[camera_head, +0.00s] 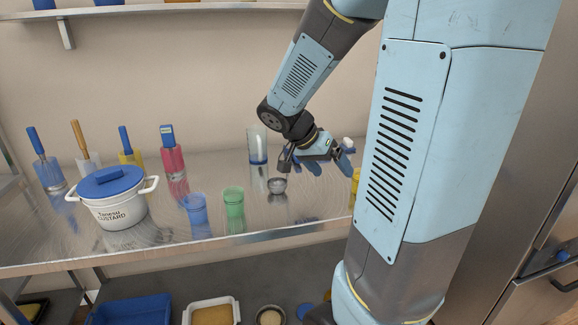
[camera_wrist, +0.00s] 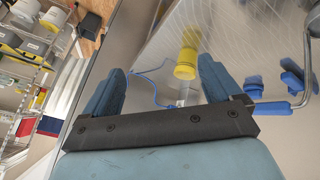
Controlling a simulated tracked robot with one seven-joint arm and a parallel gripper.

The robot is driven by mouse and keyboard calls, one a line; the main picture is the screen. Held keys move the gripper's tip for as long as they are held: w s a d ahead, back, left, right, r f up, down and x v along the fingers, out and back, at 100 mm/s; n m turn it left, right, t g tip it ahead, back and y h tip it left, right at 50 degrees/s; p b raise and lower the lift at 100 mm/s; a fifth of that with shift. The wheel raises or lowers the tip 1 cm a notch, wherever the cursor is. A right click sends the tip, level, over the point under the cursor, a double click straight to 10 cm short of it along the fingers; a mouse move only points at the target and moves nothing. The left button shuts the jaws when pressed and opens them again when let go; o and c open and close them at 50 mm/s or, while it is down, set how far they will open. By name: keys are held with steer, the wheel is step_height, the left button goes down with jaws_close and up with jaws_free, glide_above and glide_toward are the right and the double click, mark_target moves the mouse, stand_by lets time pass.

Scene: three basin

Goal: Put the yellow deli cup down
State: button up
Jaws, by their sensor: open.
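The yellow deli cup (camera_wrist: 186,66) is on the steel table in the wrist view, beyond my fingertips and nearer the right finger. I see space between the fingers and the cup. In the head view, only a yellow edge of it (camera_head: 355,176) shows beside my arm, which hides the rest. My gripper (camera_head: 329,165) is low over the right part of the table. In the wrist view, my gripper (camera_wrist: 160,72) has its two blue fingers wide apart with nothing between them.
A white lidded pot (camera_head: 116,205) is at left. Several coloured-handled tools stand behind it.

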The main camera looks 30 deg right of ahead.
steer(key=s+a+r+n+t+y, duration=0.3)
steer(key=s+a+r+n, duration=0.1)
steer(key=a, duration=0.4)
steer(key=s+a+r+n+t+y, duration=0.3)
steer(key=s+a+r+n+y, duration=0.1)
steer(key=a+n, duration=0.4)
steer(key=shift+s+a+r+n+t, duration=0.35)
steer(key=shift+s+r, duration=0.15)
steer(key=shift+s, duration=0.4)
